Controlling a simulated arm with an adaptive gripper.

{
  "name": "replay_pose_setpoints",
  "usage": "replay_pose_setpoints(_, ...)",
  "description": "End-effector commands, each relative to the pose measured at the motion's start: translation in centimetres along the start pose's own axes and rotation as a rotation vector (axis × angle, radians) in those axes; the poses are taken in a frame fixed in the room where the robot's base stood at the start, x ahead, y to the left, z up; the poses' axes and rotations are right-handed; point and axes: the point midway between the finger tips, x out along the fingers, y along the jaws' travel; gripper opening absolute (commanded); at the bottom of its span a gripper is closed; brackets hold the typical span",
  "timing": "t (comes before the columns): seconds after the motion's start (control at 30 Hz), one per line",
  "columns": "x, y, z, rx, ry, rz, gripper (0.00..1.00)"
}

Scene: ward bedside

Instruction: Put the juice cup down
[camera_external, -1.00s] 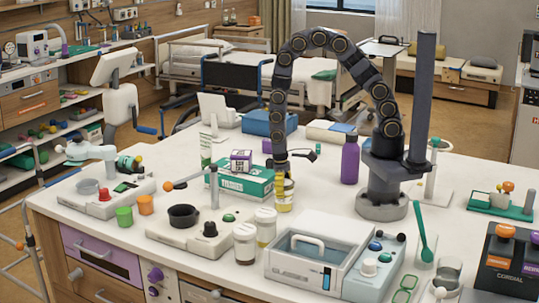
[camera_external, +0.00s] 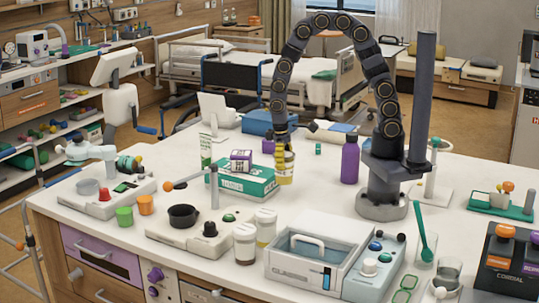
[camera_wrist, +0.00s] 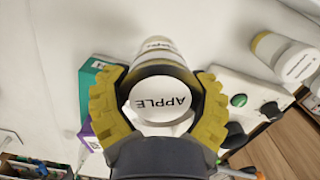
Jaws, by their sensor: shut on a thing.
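The juice cup (camera_external: 286,170) is pale yellow and white, beside the right end of the green box in the external view. In the wrist view its white lid (camera_wrist: 160,98) reads "APPLE". My gripper (camera_external: 282,150) is above the cup, with its yellow fingers shut around it. In the wrist view my gripper (camera_wrist: 158,88) has one finger on each side of the lid. The cup is held up near the box-top level. Its underside and the gap to the table are hard to tell.
The green box (camera_external: 250,184) carries a small purple-and-white box (camera_external: 240,166). Two lidded jars (camera_external: 245,242) stand in front, beside a white device with a black pan (camera_external: 183,217). A purple bottle (camera_external: 350,160) stands to the right. White tabletop (camera_external: 315,190) is clear between cup and bottle.

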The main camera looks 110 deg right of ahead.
Motion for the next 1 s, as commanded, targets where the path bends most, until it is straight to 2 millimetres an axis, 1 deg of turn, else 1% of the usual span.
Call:
replay_pose_setpoints(0.03, -0.6, 0.0, 0.0, 0.000, 0.003, -0.001, 0.33)
replay_pose_setpoints(0.1, -1.0, 0.0, 0.1, 0.001, 0.003, -0.001, 0.33)
replay_pose_setpoints(0.33, -1.3, -0.1, 0.0, -0.005, 0.002, 0.000, 0.33)
replay_pose_setpoints(0.47, -2.2, -1.3, -0.9, -0.049, 0.006, 0.001, 0.33)
replay_pose_setpoints(0.57, -3.6, -3.1, -2.0, -0.122, 0.007, 0.005, 0.33)
replay_pose_setpoints(0.77, -8.2, -8.3, -4.0, -0.316, 0.009, 0.024, 0.33)
replay_pose_setpoints(0.9, -11.6, -11.7, -4.4, -0.438, 0.010, 0.041, 0.33)
replay_pose_setpoints(1.0, -13.5, -13.4, -4.2, -0.502, 0.008, 0.054, 0.33)
